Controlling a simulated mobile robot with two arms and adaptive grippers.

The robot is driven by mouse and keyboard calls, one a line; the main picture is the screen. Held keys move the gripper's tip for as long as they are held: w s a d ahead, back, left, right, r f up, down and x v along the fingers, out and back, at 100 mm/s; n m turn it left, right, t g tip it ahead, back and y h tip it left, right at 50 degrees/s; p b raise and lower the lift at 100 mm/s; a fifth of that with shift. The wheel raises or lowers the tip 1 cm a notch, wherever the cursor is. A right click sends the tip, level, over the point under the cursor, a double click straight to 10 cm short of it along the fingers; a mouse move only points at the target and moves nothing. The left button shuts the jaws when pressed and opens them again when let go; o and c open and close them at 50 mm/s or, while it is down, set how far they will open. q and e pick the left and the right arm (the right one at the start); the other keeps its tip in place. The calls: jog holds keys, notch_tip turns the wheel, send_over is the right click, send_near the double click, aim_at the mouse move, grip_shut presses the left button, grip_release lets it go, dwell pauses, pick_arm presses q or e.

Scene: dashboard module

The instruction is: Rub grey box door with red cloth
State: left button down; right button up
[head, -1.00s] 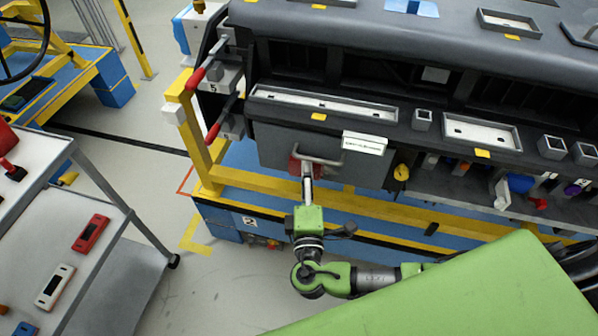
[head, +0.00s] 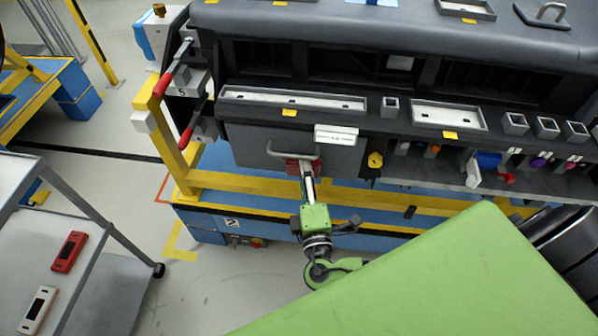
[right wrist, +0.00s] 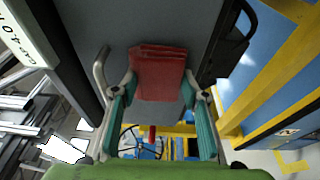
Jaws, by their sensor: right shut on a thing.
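The grey box door (head: 252,147) is the flat panel on the front of the dashboard module, with a metal handle (head: 313,156) near its upper right. The red cloth (right wrist: 158,74) is a folded pad in the right wrist view, lying at the grey door surface. My right gripper (right wrist: 158,90) is shut on the cloth, its two fingers on either side of it. In the head view the gripper (head: 306,178) is at the door just below the handle, with the red cloth (head: 296,167) partly hidden behind the handle. My left gripper is not in view.
A white label (head: 336,135) sits above the door's right side. A yellow frame rail (head: 240,187) runs below the door. A grey cart (head: 92,235) with red and white devices stands at the left.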

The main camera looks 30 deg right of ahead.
aim_at(317, 173)
jog(key=shift+s+d, duration=0.35)
jog(key=shift+d, duration=0.3)
jog(key=shift+s+d, duration=0.35)
jog(key=shift+d, duration=0.25)
jog(key=shift+s, duration=0.2)
jog(key=shift+w+a+b, duration=0.55)
jog(key=shift+w+a, duration=0.5)
jog(key=shift+a, duration=0.45)
jog(key=shift+w+a+b, duration=0.5)
jog(key=shift+w+a, duration=0.55)
jog(key=shift+a, duration=0.4)
jog(key=shift+w+a+b, duration=0.55)
jog(key=shift+w+a, duration=0.5)
jog(key=shift+a, duration=0.45)
jog(key=s+a, duration=0.3)
jog(key=s, duration=0.2)
jog(key=shift+a, duration=0.2)
jog(key=shift+f, duration=0.1)
jog(key=shift+s+a, duration=0.45)
jog(key=shift+s, duration=0.2)
jog(key=shift+s+a, duration=0.4)
jog(key=shift+s, duration=0.25)
